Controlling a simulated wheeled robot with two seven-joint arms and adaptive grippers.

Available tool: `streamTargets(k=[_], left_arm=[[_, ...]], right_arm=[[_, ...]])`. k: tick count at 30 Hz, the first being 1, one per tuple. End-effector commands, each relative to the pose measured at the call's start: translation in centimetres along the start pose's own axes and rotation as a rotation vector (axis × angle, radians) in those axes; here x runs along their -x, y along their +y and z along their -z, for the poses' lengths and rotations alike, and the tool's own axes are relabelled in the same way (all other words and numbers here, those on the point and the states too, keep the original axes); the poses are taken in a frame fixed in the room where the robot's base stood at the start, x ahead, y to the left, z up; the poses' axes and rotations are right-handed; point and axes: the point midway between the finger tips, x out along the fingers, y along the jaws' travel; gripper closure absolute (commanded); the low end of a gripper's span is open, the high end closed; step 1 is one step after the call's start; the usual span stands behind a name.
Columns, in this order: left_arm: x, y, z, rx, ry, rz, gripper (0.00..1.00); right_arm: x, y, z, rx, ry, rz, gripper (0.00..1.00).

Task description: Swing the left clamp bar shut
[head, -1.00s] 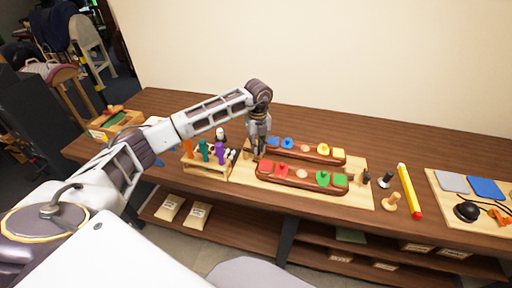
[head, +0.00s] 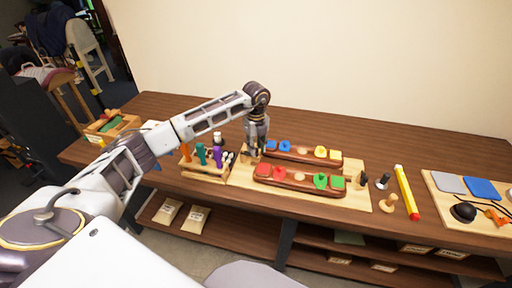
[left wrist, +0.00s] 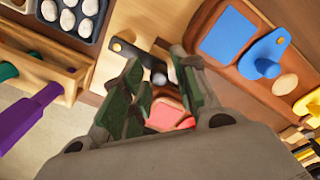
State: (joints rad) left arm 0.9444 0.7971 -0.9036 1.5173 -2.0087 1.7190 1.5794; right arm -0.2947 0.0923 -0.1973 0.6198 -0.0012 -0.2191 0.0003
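The left clamp bar (left wrist: 128,53), dark with a brass pivot and a pale round knob, shows in the left wrist view at the left end of the light wooden board (head: 355,200). My left gripper (head: 254,154) points down over that end in the head view and hides most of the clamp there. In the left wrist view its two green-padded fingers (left wrist: 160,77) are apart, with the knob end between them. I cannot tell whether they touch it. A red piece (left wrist: 172,116) of the near brown holder (head: 302,181) lies just beyond. My right gripper is out of view.
A far brown holder (head: 303,153) carries blue and yellow pieces. A rack of colour-handled tools (head: 205,168) stands close left of the gripper. A dark upright part (head: 364,178) stands at the board's right end. A wooden peg (head: 388,203) and a yellow-red pencil (head: 407,192) lie farther right.

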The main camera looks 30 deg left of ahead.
Motion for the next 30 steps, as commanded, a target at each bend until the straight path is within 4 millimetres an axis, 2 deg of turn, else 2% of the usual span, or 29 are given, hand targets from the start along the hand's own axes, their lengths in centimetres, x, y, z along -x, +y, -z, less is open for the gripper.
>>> streamTargets(k=[11,17,23,30], left_arm=[[0.0,0.0,0.0,-0.001,0.001,-0.002,0.60],[0.7,0.0,0.0,-0.001,0.001,0.000,0.60],[2.8,0.0,0.0,-0.002,0.000,0.001,0.60],[6.3,0.0,0.0,-0.002,0.000,0.001,0.60]], right_arm=[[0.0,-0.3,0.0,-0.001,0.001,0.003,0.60],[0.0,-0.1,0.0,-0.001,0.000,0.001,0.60],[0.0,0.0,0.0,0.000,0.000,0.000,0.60],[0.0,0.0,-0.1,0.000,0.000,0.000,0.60]])
